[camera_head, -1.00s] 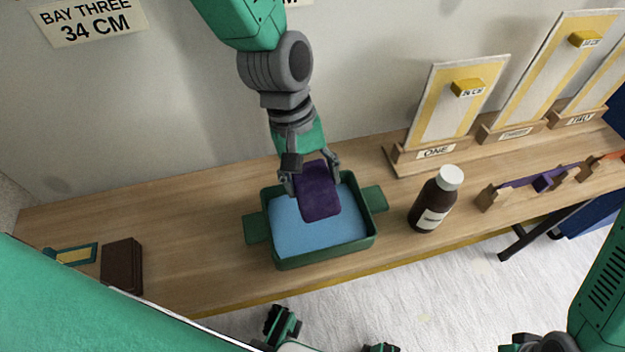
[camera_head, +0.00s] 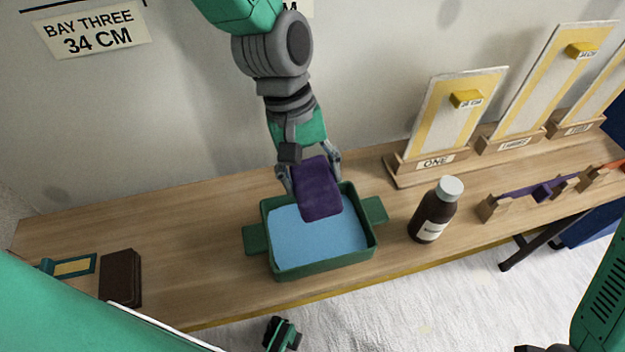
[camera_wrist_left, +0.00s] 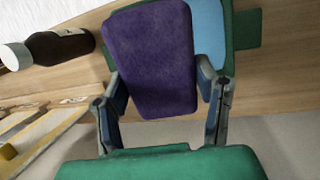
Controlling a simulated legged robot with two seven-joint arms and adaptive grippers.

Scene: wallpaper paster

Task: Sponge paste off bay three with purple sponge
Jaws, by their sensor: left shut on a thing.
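The purple sponge (camera_head: 318,188) is held by my left gripper (camera_head: 308,176), which is shut on it above the back part of the green tray (camera_head: 322,268). Blue water (camera_head: 318,237) fills the tray. In the left wrist view the sponge (camera_wrist_left: 150,57) sits between the two fingers of the left gripper (camera_wrist_left: 163,100). The bay three sign (camera_head: 92,30), reading 34 CM, is on the wall at the upper left. A dark patch shows low on the wall at the left.
A brown bottle (camera_head: 434,210) with a white cap stands right of the tray. Framed sample boards (camera_head: 455,115) on wooden stands line the back right. A purple tool on a rack (camera_head: 540,192) lies at the right. A dark brown block (camera_head: 121,278) sits at the left. The bench between is clear.

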